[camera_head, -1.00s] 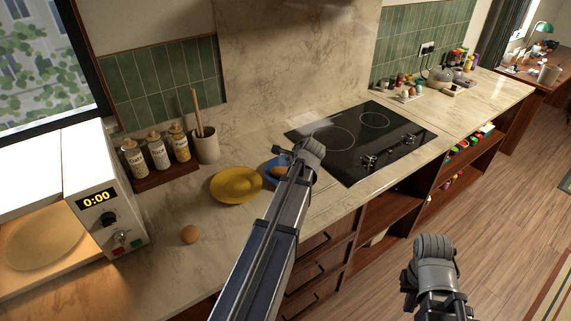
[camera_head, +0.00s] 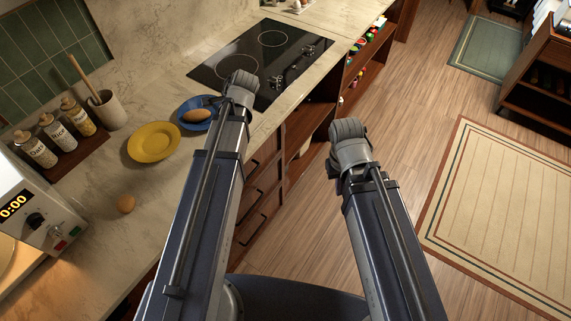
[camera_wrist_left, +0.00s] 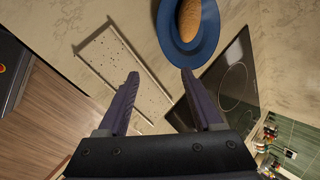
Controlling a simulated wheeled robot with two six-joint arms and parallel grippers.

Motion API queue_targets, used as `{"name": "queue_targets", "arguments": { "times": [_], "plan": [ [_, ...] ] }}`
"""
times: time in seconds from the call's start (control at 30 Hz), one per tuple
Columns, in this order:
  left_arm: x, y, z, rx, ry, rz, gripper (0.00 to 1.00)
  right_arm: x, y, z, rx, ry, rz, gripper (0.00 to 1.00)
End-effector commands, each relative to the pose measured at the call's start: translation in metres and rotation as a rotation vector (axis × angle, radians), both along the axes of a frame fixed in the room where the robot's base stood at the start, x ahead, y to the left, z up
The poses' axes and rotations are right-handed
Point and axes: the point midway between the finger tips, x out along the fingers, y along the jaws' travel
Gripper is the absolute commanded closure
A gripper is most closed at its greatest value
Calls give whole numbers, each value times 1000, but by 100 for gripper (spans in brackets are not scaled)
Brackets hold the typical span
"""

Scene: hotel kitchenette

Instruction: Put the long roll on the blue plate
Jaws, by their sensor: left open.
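The long roll (camera_head: 196,116) is a brown oblong bread lying on the blue plate (camera_head: 194,101) on the counter, left of the hob. The roll (camera_wrist_left: 189,20) and the blue plate (camera_wrist_left: 203,50) also show at the top of the left wrist view, beyond the fingertips. My left gripper (camera_wrist_left: 160,74) is open and empty, apart from the roll. In the head view its wrist (camera_head: 240,86) is just right of the plate and hides most of its fingers. My right gripper (camera_head: 349,135) is over the floor side, away from the counter, its fingers hidden behind its wrist.
A yellow plate (camera_head: 154,141) is left of the blue plate. A round brown item (camera_head: 126,204) lies nearer me. Jars (camera_head: 57,132), a utensil crock (camera_head: 107,110) and a microwave (camera_head: 35,215) stand left. The black hob (camera_head: 262,60) is right.

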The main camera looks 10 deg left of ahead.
Motion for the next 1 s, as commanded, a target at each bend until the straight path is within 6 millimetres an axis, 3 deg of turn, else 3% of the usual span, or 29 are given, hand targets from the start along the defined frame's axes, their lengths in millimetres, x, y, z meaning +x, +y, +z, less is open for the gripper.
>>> {"name": "queue_targets", "arguments": {
  "times": [0.03,0.1,0.2,0.3,0.4,0.6,0.87,1.0],
  "plan": [
    [-19,-43,-7,-76,-3,45,33,0,0,0,0,0,0,100],
    [-45,-96,-16,-184,7,137,33,0,0,0,0,0,0,100],
    [-86,-159,-26,-306,44,272,33,0,0,0,0,0,0,100],
    [-125,-207,-31,-384,94,390,33,0,0,0,0,0,0,100],
    [-155,-237,-33,-423,137,479,33,0,0,0,0,0,0,100],
    [-180,-259,-34,-444,173,558,33,0,0,0,0,0,0,100],
    [-179,-259,-35,-445,173,561,33,0,0,-1,0,0,0,100],
    [-179,-259,-49,-445,172,560,33,0,0,-15,0,0,0,100]
  ]
}}
